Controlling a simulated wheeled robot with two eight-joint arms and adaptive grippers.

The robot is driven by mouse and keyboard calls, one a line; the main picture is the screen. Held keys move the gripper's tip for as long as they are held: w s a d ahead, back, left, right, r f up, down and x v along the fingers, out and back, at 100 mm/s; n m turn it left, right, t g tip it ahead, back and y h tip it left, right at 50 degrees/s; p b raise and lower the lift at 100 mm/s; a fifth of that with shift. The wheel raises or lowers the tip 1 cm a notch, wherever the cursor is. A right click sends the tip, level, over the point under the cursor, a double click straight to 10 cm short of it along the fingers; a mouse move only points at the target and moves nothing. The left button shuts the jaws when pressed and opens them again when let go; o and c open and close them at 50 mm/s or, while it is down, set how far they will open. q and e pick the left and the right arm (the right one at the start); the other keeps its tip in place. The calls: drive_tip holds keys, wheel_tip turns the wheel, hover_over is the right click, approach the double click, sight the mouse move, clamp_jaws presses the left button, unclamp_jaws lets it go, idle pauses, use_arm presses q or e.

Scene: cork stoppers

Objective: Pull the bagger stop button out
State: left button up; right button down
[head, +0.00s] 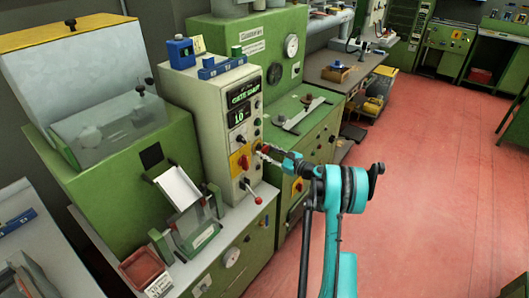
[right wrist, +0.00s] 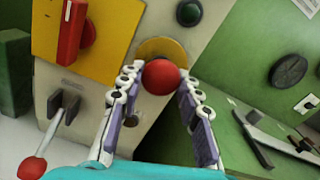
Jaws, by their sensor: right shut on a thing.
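The red mushroom-shaped stop button (right wrist: 163,76) stands out from a round yellow plate (right wrist: 160,47) on the cream control panel (head: 229,130). In the head view the button is small and partly hidden at the fingertips. My right gripper (head: 266,152) reaches the panel from the right. In the right wrist view its two fingers (right wrist: 158,82) lie on either side of the red button and are shut on it. Whether the button sits in or out cannot be told. My left gripper is not in view.
Close by are a red rotary switch on a yellow plate (right wrist: 72,35), another round button (right wrist: 189,12) above, and a red-knobbed lever (right wrist: 33,167) below. A display (head: 242,93) shows green text. A green machine (head: 309,130) stands right of the panel. The red floor (head: 430,190) is open.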

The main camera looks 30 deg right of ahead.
drive_tip(key=c, duration=1)
unclamp_jaws()
drive_tip(key=shift+s+d, duration=0.1)
drive_tip(key=shift+s, duration=0.05)
drive_tip(key=v, duration=1.2)
drive_tip(key=shift+f, duration=0.1)
